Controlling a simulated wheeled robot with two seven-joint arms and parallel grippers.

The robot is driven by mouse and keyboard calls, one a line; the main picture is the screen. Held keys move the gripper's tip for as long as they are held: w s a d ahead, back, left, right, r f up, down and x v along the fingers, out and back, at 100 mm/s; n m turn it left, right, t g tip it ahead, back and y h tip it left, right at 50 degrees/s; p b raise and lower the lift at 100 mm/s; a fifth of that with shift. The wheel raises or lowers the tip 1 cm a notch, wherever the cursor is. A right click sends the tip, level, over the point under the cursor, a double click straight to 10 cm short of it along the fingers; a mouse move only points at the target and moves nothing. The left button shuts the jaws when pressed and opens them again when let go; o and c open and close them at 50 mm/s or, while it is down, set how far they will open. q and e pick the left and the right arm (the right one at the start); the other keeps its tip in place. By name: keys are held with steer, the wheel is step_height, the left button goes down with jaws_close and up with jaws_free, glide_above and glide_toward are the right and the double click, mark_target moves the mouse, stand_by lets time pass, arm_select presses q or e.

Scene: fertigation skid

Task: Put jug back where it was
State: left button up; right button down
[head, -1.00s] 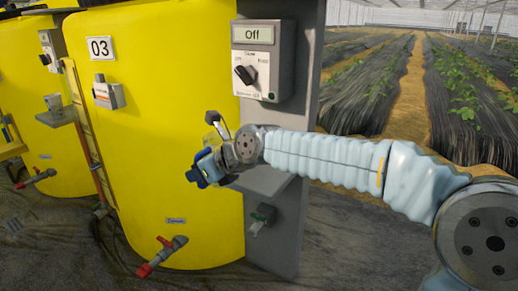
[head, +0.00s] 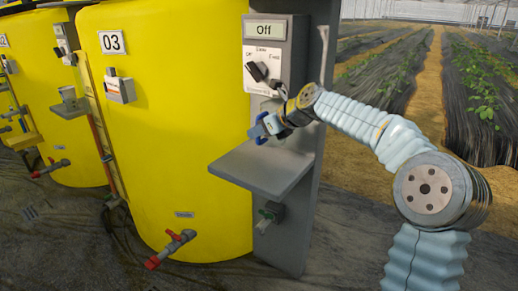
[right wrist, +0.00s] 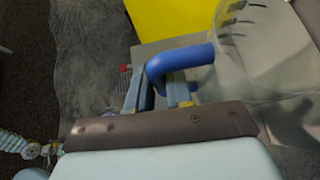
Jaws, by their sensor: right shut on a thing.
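The jug (right wrist: 252,50) is clear, with dark measuring marks and a blue handle (right wrist: 180,62). In the right wrist view it stands out to the right of the fingers. My right gripper (head: 268,129) is shut on the blue handle, and its fingers (right wrist: 158,92) show at the handle in the wrist view. In the head view the gripper is above the grey shelf (head: 262,172), in front of the control panel. The jug's clear body is hard to make out there. Part of my left arm shows small at the lower left of the wrist view; its fingers are unclear.
The shelf top looks bare. Above it is the control box (head: 272,58) with a knob and a display reading Off. The yellow tank 03 (head: 170,130) with a red-handled tap (head: 170,249) stands to the left.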

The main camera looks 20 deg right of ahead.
step_height(320, 180, down, 6)
steer(key=shift+s+a+r+b, duration=0.1)
steer(key=shift+b, duration=0.5)
steer(key=shift+f, duration=0.25)
steer(key=c, duration=1)
jaws_free()
steer(key=shift+r, duration=0.1)
steer(key=v, duration=1.2)
